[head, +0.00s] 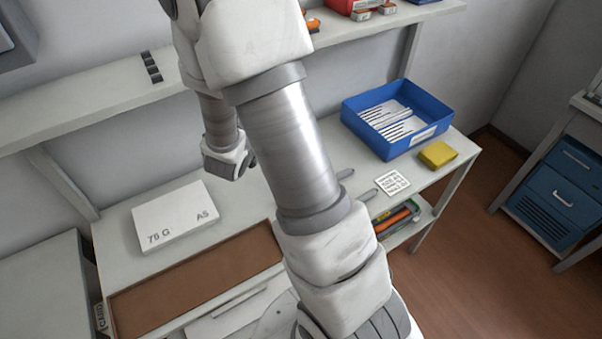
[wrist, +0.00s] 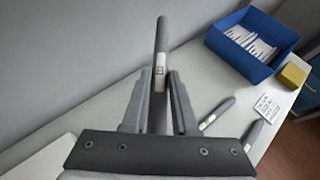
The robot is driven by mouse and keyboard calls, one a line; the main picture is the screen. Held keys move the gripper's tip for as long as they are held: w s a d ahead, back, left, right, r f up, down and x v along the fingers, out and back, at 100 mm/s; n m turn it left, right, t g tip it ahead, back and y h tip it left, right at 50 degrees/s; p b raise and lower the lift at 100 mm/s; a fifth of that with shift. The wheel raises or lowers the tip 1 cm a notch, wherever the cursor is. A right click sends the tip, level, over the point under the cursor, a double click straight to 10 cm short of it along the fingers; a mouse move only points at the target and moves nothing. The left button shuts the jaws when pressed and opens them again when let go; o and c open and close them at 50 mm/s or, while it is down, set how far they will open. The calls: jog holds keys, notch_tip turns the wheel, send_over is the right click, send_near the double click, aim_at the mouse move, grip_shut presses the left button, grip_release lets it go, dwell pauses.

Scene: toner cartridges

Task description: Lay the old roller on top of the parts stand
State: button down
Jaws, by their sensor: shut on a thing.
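My gripper (wrist: 160,80) is shut on a slim dark grey roller (wrist: 162,42) with a small white label, which stands out beyond the fingertips in the wrist view. In the head view my arm hides the fingers and the held roller. Two more grey rod-like things lie on the table: one (head: 344,174) near the middle and one (head: 367,194) closer to the front. They also show in the wrist view (wrist: 217,112) (wrist: 250,136), to the right of my gripper. I cannot make out which thing is the parts stand, nor which roller is the old one.
A blue tray (head: 376,146) of white cards, a yellow block (head: 437,154) and a printed card (head: 389,183) are on the table's right. A white paper pack (head: 175,218) and a brown mat (head: 200,283) are at left. A shelf (head: 90,112) runs along the wall.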

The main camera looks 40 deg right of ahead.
jog(key=s+d+f+m+g+h+b, duration=0.25)
jog(key=s+d+f+m+g, duration=0.2)
jog(key=d, duration=0.45)
jog(key=s+d+f+m+g+h+b, duration=0.1)
jog(key=s+d+f+m+g+b, duration=0.3)
jog(key=d, duration=0.5)
jog(key=shift+m+g, duration=0.35)
jog(key=shift+m, duration=0.2)
jog(key=w+a+f, duration=0.4)
jog(key=w+a, duration=0.1)
jog(key=w+a+f, duration=0.2)
jog(key=w+a, duration=0.1)
jog(key=shift+w+a, duration=0.2)
jog(key=shift+a, duration=0.05)
jog(key=shift+f+b, duration=0.35)
jog(key=shift+f, duration=1.65)
jog(key=shift+f, duration=0.15)
jog(key=c, duration=0.7)
grip_release()
